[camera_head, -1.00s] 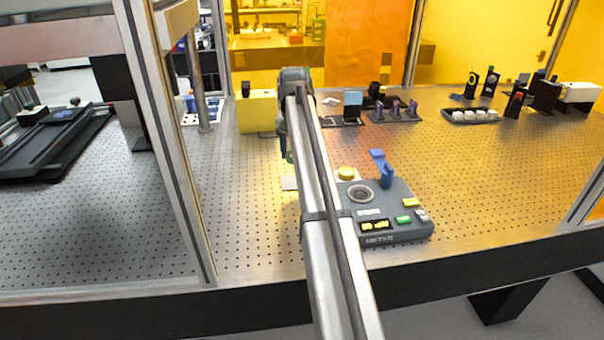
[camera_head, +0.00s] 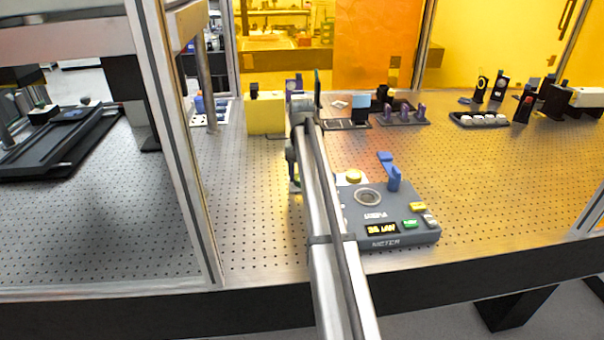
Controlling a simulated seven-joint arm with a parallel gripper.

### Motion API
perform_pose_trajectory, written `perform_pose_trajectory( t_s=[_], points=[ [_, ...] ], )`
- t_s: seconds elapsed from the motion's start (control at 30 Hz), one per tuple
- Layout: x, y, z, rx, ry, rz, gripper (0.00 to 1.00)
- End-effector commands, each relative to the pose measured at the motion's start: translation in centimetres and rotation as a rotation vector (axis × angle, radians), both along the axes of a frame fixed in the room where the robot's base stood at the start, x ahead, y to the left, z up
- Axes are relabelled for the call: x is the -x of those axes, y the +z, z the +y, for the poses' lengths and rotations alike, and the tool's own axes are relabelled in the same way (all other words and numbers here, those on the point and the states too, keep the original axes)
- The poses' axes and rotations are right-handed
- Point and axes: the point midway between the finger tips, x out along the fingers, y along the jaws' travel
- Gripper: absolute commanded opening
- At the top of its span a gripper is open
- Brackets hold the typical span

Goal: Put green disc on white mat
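My arm crosses the middle of the view, and its end hangs down just left of the long link. My gripper (camera_head: 295,182) is small and mostly hidden behind that link, low over the bench, left of the meter box. I cannot tell whether its fingers are open or shut. A little green-yellow shows at its tip, too small to identify. A thin dark disc with a green tint (camera_head: 318,88) stands upright beyond the arm's end; I cannot tell whether it is the green disc. A pale patch (camera_head: 362,176) shows behind the meter, possibly part of the white mat, largely hidden.
A yellow block (camera_head: 265,113) and small optics trays (camera_head: 403,118) stand at the back. A metal frame post (camera_head: 183,150) rises at left.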

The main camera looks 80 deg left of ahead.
Motion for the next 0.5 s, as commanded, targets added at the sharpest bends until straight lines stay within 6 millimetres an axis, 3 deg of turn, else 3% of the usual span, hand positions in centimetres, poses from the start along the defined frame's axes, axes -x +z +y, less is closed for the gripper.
perform_pose_trajectory(
  t_s=[0.07, 0.1, 0.33, 0.5],
  points=[
    [0.0, -0.24, -0.01, 0.0, 0.0, 0.0, 0.22],
    [0.0, -0.2, -0.01, 0.0, 0.0, 0.0, 0.57],
    [0.0, -0.17, -0.01, 0.0, 0.0, 0.0, 0.79],
    [0.0, -0.16, 0.0, 0.0, 0.0, 0.0, 0.79]
  ],
)
